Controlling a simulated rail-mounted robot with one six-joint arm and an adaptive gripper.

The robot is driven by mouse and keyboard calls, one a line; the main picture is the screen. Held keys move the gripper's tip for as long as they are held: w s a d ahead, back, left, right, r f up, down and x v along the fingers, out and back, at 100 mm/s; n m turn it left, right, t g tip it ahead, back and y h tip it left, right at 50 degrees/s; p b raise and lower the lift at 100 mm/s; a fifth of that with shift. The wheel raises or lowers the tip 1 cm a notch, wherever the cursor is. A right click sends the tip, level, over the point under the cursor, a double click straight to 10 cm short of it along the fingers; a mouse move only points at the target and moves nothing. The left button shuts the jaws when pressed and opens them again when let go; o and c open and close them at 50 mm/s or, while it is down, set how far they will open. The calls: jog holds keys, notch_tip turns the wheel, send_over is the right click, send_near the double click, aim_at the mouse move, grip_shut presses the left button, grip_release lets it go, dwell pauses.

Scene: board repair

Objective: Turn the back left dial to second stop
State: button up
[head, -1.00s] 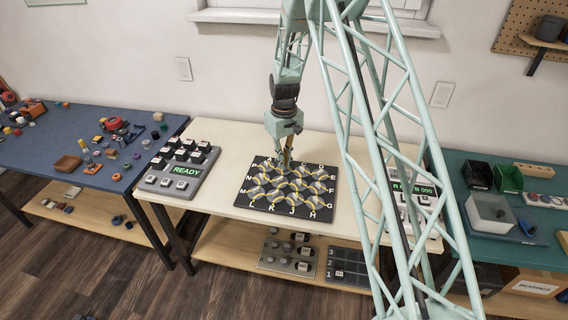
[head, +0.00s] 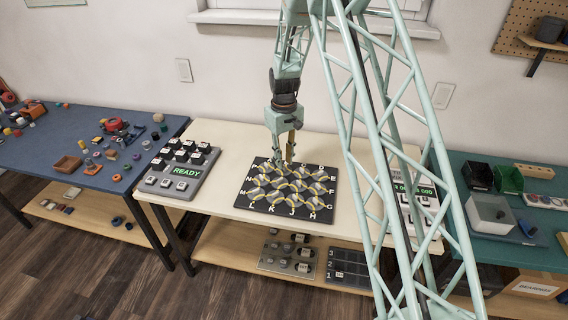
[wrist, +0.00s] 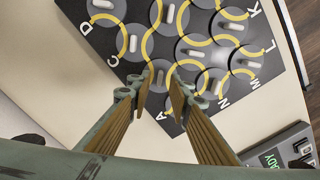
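The black dial board (head: 245,203) lies on the cream table, with several round grey dials crossed by yellow lines and letters along its edges. My gripper (head: 284,161) is over its back edge, pointing down. In the wrist view my gripper (wrist: 160,84) is open and empty, its two fingers apart. A back-row dial (wrist: 160,75) with a pale bar shows between the fingertips; I cannot see contact. The back left corner, between letters A and N, is largely behind the right finger, so that corner dial's setting is hidden.
A grey panel (head: 151,187) with a READY display and keys stands left of the board. A panel with a counter display (head: 425,191) is at the right, partly behind my arm. Bare cream tabletop (head: 226,187) lies between the READY panel and the board.

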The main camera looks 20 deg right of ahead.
notch_tip(320, 180, up, 10)
jog(key=shift+f, duration=0.15)
dwell(0.4)
dwell(0.5)
notch_tip(320, 180, up, 17)
jog(key=t, duration=0.1)
send_over(284, 167)
jog(key=s+a, duration=0.2)
jog(key=s, duration=0.7)
jog(key=s+a+r+m+t, duration=0.1)
jog(key=s+a+r+m, duration=0.1)
jog(key=s+r, duration=1.05)
jog(key=s+a+r+t, duration=0.1)
jog(key=s, duration=1.6)
jog(key=s+a+r+m+t, duration=0.1)
jog(key=s+r, duration=0.1)
jog(key=s, duration=1.4)
jog(key=shift+s+r, duration=0.3)
jog(key=shift+s, duration=0.05)
